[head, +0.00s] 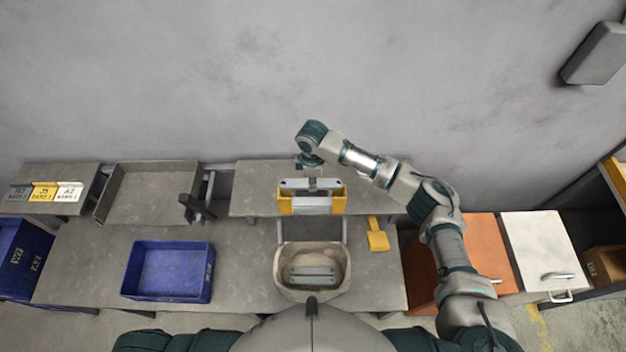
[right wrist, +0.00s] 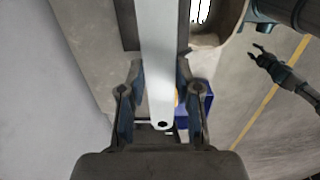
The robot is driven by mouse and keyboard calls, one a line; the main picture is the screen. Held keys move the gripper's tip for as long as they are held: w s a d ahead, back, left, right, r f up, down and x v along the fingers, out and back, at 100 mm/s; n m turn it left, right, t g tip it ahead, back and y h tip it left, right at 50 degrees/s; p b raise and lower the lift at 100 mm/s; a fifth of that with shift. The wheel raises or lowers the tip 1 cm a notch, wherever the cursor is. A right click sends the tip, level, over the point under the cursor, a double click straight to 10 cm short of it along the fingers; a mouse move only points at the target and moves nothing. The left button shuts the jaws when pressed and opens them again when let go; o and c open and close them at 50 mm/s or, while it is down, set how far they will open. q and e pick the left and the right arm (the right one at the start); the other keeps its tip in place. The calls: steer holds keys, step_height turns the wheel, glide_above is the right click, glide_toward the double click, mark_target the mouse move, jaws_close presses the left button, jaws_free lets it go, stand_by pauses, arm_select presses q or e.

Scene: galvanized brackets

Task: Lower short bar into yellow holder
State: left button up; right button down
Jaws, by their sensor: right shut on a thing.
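The yellow holder (head: 285,205) stands on the raised shelf in the middle of the head view. A grey metal bar (head: 297,184) lies across the picture over its upper part. My right gripper (head: 313,180) is over the holder, its fingers hard to make out there. In the right wrist view my right gripper (right wrist: 158,105) is shut on the pale bar (right wrist: 160,60), whose holed end sticks out between the fingers. Whether the bar touches the holder is hidden. My left gripper (right wrist: 256,52) shows open and empty, away from the holder, only in the right wrist view.
A cream bin (head: 283,284) in front of the holder contains grey bars (head: 312,270). A blue bin (head: 168,272) stands left, a yellow piece (head: 377,238) right. A grey tray (head: 150,190) and labelled cards (head: 43,192) are at the back left. The wall is behind.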

steer(key=shift+d+f+b, duration=0.2)
steer(key=shift+f+b, duration=1.4)
steer(key=shift+a+f+b, duration=0.1)
steer(key=shift+f+b, duration=0.35)
steer(key=shift+f, duration=1.95)
steer(key=c, duration=0.7)
jaws_free()
step_height(320, 180, up, 12)
steer(key=shift+f, duration=0.1)
